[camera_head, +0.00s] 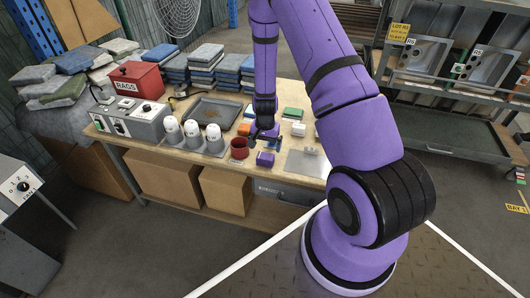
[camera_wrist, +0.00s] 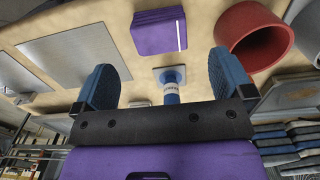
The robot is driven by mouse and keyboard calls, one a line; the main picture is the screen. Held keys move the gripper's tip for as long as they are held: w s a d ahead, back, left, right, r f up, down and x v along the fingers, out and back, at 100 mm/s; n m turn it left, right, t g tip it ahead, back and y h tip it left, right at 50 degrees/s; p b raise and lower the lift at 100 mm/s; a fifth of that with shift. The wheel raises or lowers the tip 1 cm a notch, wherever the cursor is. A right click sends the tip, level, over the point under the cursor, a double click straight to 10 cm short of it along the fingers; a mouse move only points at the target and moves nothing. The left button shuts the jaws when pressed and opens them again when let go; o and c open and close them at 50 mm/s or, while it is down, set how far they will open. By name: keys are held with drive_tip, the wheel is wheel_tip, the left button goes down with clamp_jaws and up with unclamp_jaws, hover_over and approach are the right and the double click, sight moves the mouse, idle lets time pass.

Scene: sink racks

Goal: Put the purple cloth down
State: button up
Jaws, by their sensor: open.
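The purple cloth (camera_head: 265,159) lies folded on the workbench near its front edge, and it also shows in the wrist view (camera_wrist: 158,31) as a flat stack with a pale stripe. My gripper (camera_head: 264,141) is just behind and above it, over the bench. In the wrist view my gripper (camera_wrist: 163,82) has its two blue fingertips wide apart with no cloth between them. The cloth is beyond the fingertips, apart from them. A small blue and white post with a pale square end (camera_wrist: 169,75) appears between the fingers; I cannot tell whether it touches anything.
A dark red cup (camera_head: 239,149) stands left of the cloth and a grey metal plate (camera_head: 305,165) lies to its right. A red RAGS box (camera_head: 136,79) is farther left.

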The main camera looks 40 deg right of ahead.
wheel_tip(320, 180, up, 6)
wheel_tip(320, 180, up, 16)
drive_tip(key=f+n+t, duration=0.1)
drive_tip(key=n, duration=0.1)
hover_over(265, 156)
drive_tip(key=a, duration=0.4)
drive_tip(key=s+a+r+n+t, duration=0.1)
drive_tip(key=s+a+r+n, duration=0.25)
drive_tip(key=r, duration=0.85)
drive_tip(key=s+a+r+n+t, duration=0.1)
drive_tip(key=s+a+r+n, duration=0.1)
drive_tip(key=s+r, duration=0.6)
drive_tip(key=s+a+r+n+t, duration=0.2)
drive_tip(key=s+r, duration=0.5)
drive_tip(key=s, duration=0.8)
drive_tip(key=shift+a+r+n, duration=0.35)
drive_tip(key=shift+a+n, duration=0.1)
drive_tip(key=shift+a, duration=0.3)
drive_tip(key=shift+w, duration=0.1)
